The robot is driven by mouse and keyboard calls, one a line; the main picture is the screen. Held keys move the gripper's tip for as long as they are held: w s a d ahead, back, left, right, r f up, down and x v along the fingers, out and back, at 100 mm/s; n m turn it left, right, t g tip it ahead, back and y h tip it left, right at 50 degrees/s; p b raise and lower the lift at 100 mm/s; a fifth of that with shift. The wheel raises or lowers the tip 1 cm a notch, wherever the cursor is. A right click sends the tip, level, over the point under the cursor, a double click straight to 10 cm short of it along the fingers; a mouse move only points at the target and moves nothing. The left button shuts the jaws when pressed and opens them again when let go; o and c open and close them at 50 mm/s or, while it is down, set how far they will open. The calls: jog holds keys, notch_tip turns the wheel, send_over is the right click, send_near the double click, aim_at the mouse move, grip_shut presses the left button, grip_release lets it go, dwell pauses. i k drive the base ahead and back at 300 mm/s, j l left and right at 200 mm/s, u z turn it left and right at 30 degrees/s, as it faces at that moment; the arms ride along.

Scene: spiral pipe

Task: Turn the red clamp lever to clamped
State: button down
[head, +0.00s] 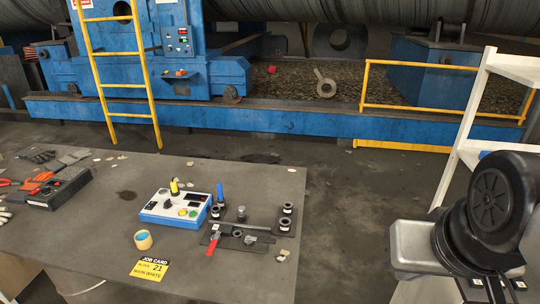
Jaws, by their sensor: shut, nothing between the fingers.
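The red clamp lever (213,243) stands out from a dark bracket fixture (256,238) on the near grey workbench (120,225). Its red handle points toward the near edge of the bench and tilts slightly left. The lever's pivot end is small and partly lost among dark parts. The picture does not show clearly whether the clamp presses on anything. My arm fills the lower right, well to the right of the fixture and apart from it. My gripper's fingers do not show clearly in this view.
A control box (175,207) with a yellow-topped stick stands just behind the lever, a blue-topped item (220,193) beside it. A tape roll (143,240) and job card (149,269) lie to the left. Dark posts flank the fixture. A white shelf (475,130) stands right.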

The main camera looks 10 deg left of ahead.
aim_at(216, 238)
jog(key=j+u, duration=0.15)
jog(key=u, duration=1.1)
jog(key=i+j+z, duration=0.2)
jog(key=k+j, duration=0.1)
jog(key=k, duration=0.4)
jog(key=i+j, duration=0.3)
jog(key=i+j+u, duration=0.15)
jog(key=i+j, duration=0.15)
jog(key=i, duration=0.25)
